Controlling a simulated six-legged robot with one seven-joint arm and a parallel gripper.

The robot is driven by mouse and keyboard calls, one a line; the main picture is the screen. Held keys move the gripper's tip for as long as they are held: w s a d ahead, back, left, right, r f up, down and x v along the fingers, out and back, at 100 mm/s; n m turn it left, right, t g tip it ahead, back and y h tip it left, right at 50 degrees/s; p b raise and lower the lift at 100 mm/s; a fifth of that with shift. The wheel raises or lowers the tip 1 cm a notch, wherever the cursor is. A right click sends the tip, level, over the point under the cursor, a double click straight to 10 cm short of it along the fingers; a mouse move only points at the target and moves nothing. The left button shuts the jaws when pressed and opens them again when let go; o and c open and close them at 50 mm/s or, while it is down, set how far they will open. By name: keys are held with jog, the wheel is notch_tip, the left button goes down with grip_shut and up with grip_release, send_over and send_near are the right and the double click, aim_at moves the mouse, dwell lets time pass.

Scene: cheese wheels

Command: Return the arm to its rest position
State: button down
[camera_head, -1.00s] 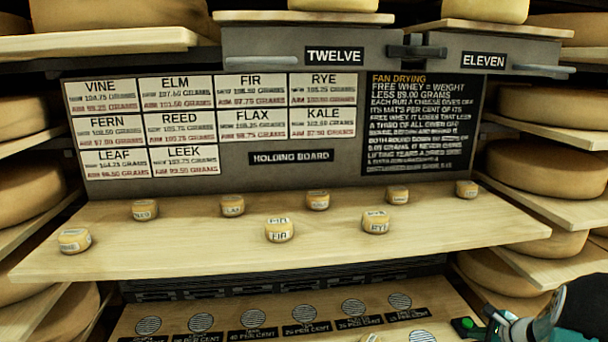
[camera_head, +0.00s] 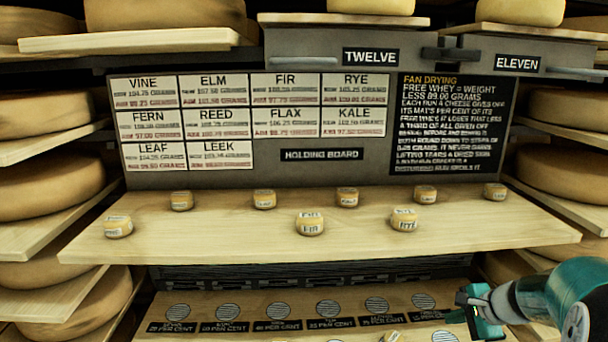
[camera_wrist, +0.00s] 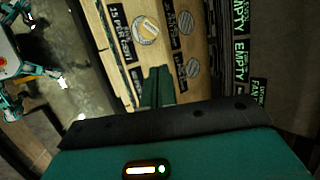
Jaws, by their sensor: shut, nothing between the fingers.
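My gripper (camera_head: 458,316) is at the lower right of the head view, beside the front shelf with its striped discs. In the wrist view its dark fingers (camera_wrist: 157,86) are together with nothing between them. My teal arm reaches in from the right edge. Small cheeses stand apart from it on the wooden holding shelf (camera_head: 250,238), among them the one marked FIR (camera_head: 310,226) and the one marked RYE (camera_head: 404,221). Part of a small cheese (camera_head: 390,337) shows at the bottom edge of the head view.
The lower shelf (camera_head: 185,328) carries striped discs (camera_head: 327,308) with per cent labels. Large cheese wheels (camera_head: 45,188) fill racks on both sides. The holding board (camera_head: 320,155) stands behind. In the wrist view, open floor (camera_wrist: 75,65) lies left, with teal robot parts beyond.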

jog(key=s+a+r+n+g, duration=0.1)
jog(key=s+a+r+n, duration=0.45)
jog(key=a, duration=0.55)
jog(key=s+a+r+n+h, duration=0.1)
jog(key=s+a+r+n, duration=0.2)
jog(key=s+a+n, duration=0.2)
jog(key=s+a+r+n+h, duration=0.2)
jog(key=s+a+n, duration=0.3)
jog(key=s, duration=0.7)
jog(key=shift+a+r+n, duration=0.15)
jog(key=shift+r+n, duration=0.25)
jog(key=shift+n, duration=0.05)
jog(key=c, duration=1.9)
grip_release()
jog(key=shift+s+h, duration=0.3)
jog(key=shift+c, duration=0.2)
jog(key=o, duration=0.6)
jog(key=shift+c, duration=0.3)
